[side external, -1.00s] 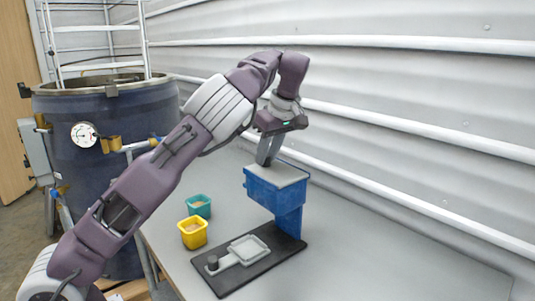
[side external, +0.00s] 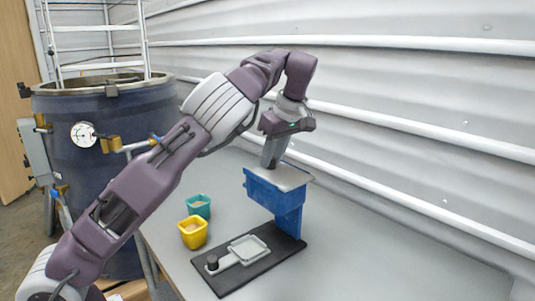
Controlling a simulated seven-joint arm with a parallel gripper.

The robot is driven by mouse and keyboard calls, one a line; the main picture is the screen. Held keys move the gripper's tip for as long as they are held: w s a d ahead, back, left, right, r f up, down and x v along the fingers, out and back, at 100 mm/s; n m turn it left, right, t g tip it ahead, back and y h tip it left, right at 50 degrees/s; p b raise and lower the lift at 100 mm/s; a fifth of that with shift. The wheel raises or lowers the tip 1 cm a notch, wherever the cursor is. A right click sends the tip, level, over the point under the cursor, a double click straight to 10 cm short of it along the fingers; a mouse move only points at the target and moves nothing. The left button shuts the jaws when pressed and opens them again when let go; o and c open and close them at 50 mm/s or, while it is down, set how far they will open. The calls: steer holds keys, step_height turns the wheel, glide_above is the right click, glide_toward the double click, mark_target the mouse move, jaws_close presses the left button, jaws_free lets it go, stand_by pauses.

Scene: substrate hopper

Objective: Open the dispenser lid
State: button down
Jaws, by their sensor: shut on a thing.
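The dispenser is a blue hopper (side external: 272,197) on a blue post (side external: 291,220), raised over a black base plate (side external: 236,281). Its light grey lid (side external: 294,178) lies flat across the top, and no opening shows from this side. My gripper (side external: 270,164) points down at the left part of the lid. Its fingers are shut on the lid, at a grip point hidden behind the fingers.
A grey tray with a dark knob (side external: 248,247) lies on the base plate. A yellow cup (side external: 193,233) and a teal cup (side external: 198,205) stand left of the dispenser. The corrugated wall (side external: 430,100) rises behind. The table's right side (side external: 400,260) is clear.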

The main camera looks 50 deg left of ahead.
mark_target(291, 178)
steer(key=d, duration=0.8)
steer(key=shift+d, duration=0.1)
steer(key=c, duration=1.2)
jaws_free()
steer(key=shift+o, duration=0.2)
steer(key=shift+r, duration=0.1)
steer(key=v, duration=0.5)
steer(key=shift+r, duration=0.45)
steer(key=shift+s+d+r, duration=0.1)
steer(key=shift+d+r, duration=0.25)
steer(key=shift+r, duration=0.1)
steer(key=shift+a, duration=0.1)
